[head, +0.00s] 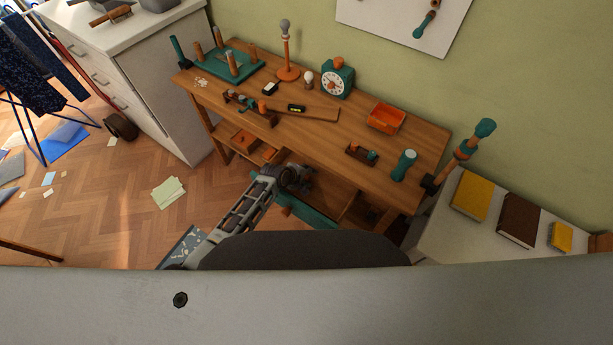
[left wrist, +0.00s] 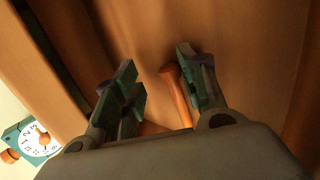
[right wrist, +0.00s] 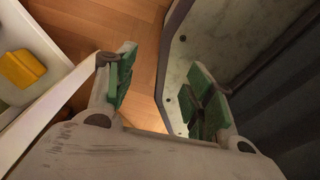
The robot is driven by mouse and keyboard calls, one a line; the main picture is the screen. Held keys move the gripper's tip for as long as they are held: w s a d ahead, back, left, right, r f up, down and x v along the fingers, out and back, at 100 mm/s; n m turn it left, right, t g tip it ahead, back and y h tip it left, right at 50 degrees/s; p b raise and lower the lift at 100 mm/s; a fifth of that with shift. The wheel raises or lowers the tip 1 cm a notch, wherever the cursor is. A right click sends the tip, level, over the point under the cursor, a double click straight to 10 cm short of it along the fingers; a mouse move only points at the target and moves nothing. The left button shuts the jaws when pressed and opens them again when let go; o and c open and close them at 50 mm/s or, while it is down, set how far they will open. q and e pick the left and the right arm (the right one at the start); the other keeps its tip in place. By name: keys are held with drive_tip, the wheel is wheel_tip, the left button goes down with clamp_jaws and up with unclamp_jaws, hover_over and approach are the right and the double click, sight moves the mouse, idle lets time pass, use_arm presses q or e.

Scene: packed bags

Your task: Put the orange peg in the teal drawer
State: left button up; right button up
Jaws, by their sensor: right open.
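The orange peg (left wrist: 179,95) shows in the left wrist view between the two fingers of my left gripper (left wrist: 160,88), close to the right-hand finger. The fingers stand apart, and I cannot tell whether one touches the peg. In the head view my left gripper (head: 300,182) is at the front edge of the workbench, by the teal drawer (head: 318,215). The drawer is pulled out below the bench top, partly hidden by my arm. My right gripper (right wrist: 160,88) is open and empty, over the floor in the right wrist view.
The workbench (head: 325,140) carries a teal clock (head: 337,80), an orange tray (head: 386,118), a teal peg board (head: 222,66) and a lamp-like stand (head: 287,50). A white cabinet (head: 150,90) stands left. A white surface with books (head: 519,220) stands right.

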drive_tip(key=shift+d, duration=0.1)
use_arm(q)
drive_tip(key=shift+r, duration=0.7)
drive_tip(key=shift+s+a+r+p, duration=0.3)
drive_tip(key=shift+r+p, duration=0.05)
drive_tip(key=shift+r, duration=0.1)
drive_tip(key=shift+s+a+r, duration=0.3)
drive_tip(key=shift+a+r, duration=0.05)
drive_tip(key=shift+r, duration=0.2)
drive_tip(key=shift+s+a+r, duration=0.3)
drive_tip(key=shift+s+r, duration=0.05)
drive_tip(key=shift+r, duration=0.2)
drive_tip(key=p+v, duration=0.1)
drive_tip(key=v, duration=0.6)
drive_tip(key=shift+r, duration=0.3)
use_arm(e)
drive_tip(key=shift+s+a+r, duration=0.2)
drive_tip(key=shift+a+r, duration=0.55)
drive_tip(key=shift+r, duration=0.3)
use_arm(q)
drive_tip(key=shift+s+a, duration=0.1)
use_arm(e)
drive_tip(key=shift+a, duration=0.2)
